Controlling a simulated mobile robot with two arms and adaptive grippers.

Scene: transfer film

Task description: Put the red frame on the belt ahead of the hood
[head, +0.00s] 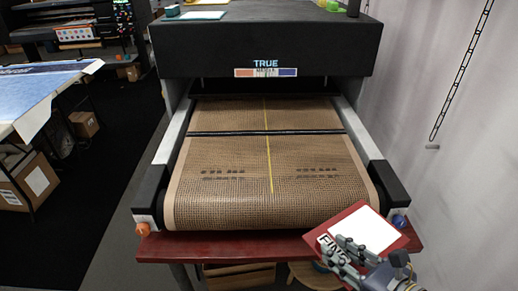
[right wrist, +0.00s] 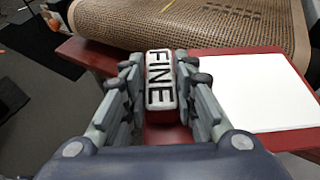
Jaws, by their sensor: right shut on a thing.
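The red frame (head: 341,221) with a white sheet in its middle is at the lower right in the head view, in front of the belt's right corner. It is tilted in the picture and has a block marked FINE at its near left edge. My right gripper (head: 349,250) is shut on the frame at this block; the right wrist view shows the FINE block (right wrist: 160,82) between the two fingers. The brown mesh belt (head: 225,180) runs under the black hood (head: 265,50), and its part ahead of the hood is bare. My left gripper is not in view.
A red shelf (head: 230,245) runs along the belt's front end. Black end blocks (head: 391,184) flank the belt. A grey wall (head: 450,180) stands close on the right. A table with a blue sheet (head: 40,95) is at the left.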

